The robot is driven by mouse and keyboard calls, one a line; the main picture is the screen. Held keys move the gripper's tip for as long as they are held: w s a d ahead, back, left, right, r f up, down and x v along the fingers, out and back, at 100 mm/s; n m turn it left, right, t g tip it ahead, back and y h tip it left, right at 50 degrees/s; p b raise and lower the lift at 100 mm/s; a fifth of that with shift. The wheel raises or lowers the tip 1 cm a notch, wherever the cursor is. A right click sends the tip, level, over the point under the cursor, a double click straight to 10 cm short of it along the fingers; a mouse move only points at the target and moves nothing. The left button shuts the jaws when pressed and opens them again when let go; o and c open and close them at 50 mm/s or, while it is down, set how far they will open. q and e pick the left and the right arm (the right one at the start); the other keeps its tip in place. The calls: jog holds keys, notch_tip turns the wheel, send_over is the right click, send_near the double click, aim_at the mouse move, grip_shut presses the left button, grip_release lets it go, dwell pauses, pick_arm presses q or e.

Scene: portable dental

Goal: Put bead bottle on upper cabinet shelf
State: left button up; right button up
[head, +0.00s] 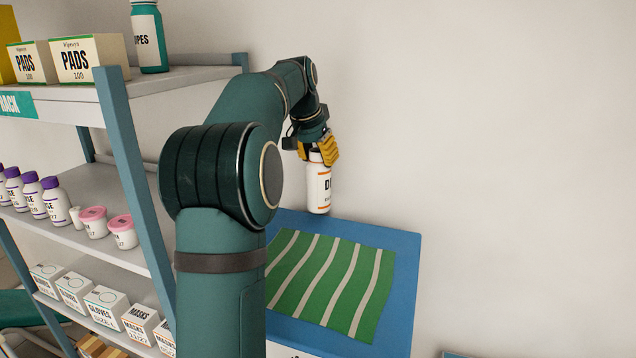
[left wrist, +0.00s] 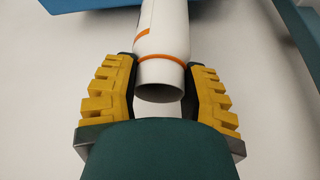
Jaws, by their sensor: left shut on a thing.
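A white bottle (head: 319,188) with an orange band and dark lettering that starts with "D" is in the head view; I take it as the bead bottle, though its label is only partly readable. My left gripper (head: 318,150) is shut on its upper end and holds it upright above a blue surface (head: 405,240). In the left wrist view the bottle (left wrist: 163,35) lies between the yellow fingers of the gripper (left wrist: 160,88). No cabinet shelf can be made out for certain; a rack stands at the left. My right gripper is not in view.
The rack's top shelf (head: 175,80) holds PADS boxes (head: 88,58) and a teal bottle (head: 149,38). Lower shelves hold purple-capped bottles (head: 55,200), pink-lidded tubs (head: 122,231) and glove boxes (head: 105,308). A green striped mat (head: 330,280) lies on the blue surface. Bare wall is at right.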

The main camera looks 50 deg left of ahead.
aim_at(318, 170)
pick_arm(q)
jog(key=shift+f+b, duration=0.35)
jog(key=shift+f, duration=1.5)
jog(key=o, duration=0.9)
jog(key=shift+f, duration=0.2)
jog(key=o, duration=0.3)
jog(key=shift+o, duration=0.2)
jog(key=shift+r, duration=0.15)
